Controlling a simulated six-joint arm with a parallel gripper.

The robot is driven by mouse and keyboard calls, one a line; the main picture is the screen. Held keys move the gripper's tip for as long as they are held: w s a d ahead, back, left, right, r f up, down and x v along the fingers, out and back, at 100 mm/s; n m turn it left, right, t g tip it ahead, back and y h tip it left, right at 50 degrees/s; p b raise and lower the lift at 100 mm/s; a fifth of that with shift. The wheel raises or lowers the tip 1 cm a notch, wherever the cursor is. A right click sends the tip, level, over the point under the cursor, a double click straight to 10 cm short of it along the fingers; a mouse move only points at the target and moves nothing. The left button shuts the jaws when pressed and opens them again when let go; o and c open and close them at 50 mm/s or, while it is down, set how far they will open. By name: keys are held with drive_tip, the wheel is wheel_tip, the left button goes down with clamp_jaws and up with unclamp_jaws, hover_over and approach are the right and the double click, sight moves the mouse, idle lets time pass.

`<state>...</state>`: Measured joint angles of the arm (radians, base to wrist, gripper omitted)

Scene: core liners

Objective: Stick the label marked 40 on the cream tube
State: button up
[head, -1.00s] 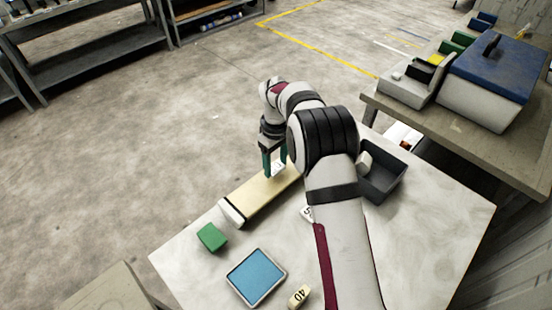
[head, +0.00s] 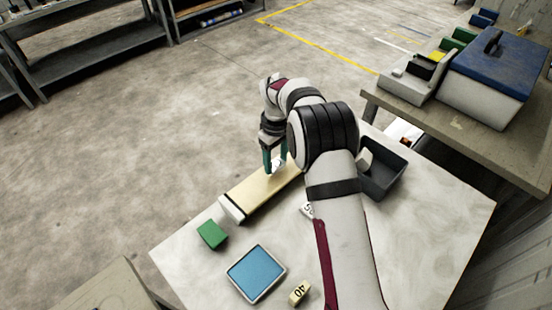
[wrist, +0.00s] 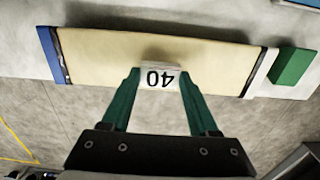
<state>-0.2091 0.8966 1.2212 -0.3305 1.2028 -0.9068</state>
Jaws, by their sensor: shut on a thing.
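The cream tube (head: 255,194) lies on the table, with a white end cap nearest the green block. In the wrist view the tube (wrist: 105,57) runs across the picture, with a blue end (wrist: 50,54) on the left. My gripper (head: 275,168) is over the tube's far part. In the wrist view my gripper (wrist: 160,82) is shut on a white label (wrist: 160,79) marked 40, which reads upside down there. The label overlaps the tube's lower edge in that view; I cannot tell whether it touches the tube.
A green block (head: 212,234) sits by the capped end. A blue pad (head: 256,273) and a cream piece marked 40 (head: 299,293) lie at the front. A white piece (head: 307,209) is partly behind my arm. A dark bin (head: 388,178) stands right.

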drive_tip(key=shift+f, duration=1.1)
idle(0.3)
drive_tip(key=o, duration=1.3)
drive_tip(key=shift+o, duration=0.2)
drive_tip(key=shift+r, duration=3.5)
